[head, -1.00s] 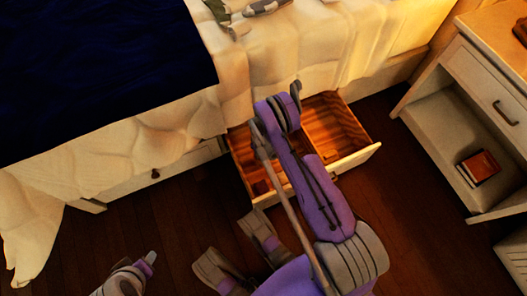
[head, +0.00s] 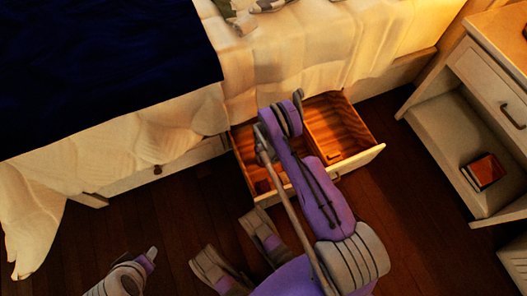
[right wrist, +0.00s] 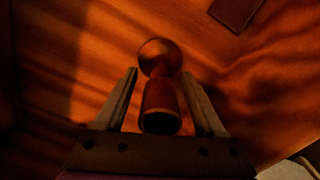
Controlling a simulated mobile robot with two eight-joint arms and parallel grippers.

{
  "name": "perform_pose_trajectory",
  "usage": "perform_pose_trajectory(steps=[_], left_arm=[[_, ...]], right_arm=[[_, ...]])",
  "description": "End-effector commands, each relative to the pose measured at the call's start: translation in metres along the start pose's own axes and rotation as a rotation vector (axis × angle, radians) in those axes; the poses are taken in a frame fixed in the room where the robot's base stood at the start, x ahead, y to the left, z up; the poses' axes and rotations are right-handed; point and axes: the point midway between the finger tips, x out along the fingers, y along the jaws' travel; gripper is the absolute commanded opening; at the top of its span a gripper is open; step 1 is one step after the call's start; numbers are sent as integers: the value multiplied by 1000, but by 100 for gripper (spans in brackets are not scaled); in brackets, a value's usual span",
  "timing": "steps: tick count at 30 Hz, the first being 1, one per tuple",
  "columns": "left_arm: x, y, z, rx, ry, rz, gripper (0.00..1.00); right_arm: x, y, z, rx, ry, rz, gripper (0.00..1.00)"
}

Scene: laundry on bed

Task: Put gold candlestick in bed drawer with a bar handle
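The gold candlestick (right wrist: 160,100) shows in the right wrist view, with its round knob away from the camera and its dark hollow end towards it. My right gripper (right wrist: 160,76) has its two fingers spread on either side of it, with gaps beside its body. Wooden boards of the drawer lie behind it. In the head view the bed drawer (head: 372,157) is pulled out, and my right arm reaches over it, hiding the candlestick and right gripper.
The drawer has a divider, and its right compartment (head: 340,130) looks mostly empty. A closed drawer with a round knob (head: 157,170) is to its left. A nightstand (head: 462,130) with a book (head: 484,172) stands at right. Bedding (head: 290,65) hangs above the drawer.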

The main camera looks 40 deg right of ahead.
Motion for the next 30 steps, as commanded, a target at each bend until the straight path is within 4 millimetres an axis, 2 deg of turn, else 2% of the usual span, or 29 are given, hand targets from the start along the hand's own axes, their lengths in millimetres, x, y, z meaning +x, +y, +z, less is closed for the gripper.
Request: perform_pose_trajectory(steps=[7, 10, 21, 24, 30], left_arm=[[0, 0, 0, 0, 0, 0, 50], [-1, 0, 0, 0, 0, 0, 50], [-16, 0, -3, 0, -1, 0, 50], [-20, 0, -4, 0, 0, 0, 50], [-23, 0, -4, 0, 0, 0, 50]], right_arm=[[-2, 0, 0, 0, 0, 0, 71], [-10, 0, 0, 0, 0, 0, 71], [-88, 0, 0, 0, 0, 0, 71], [-104, 0, 0, 0, 0, 0, 71], [-124, 0, 0, 0, 1, 0, 71]])
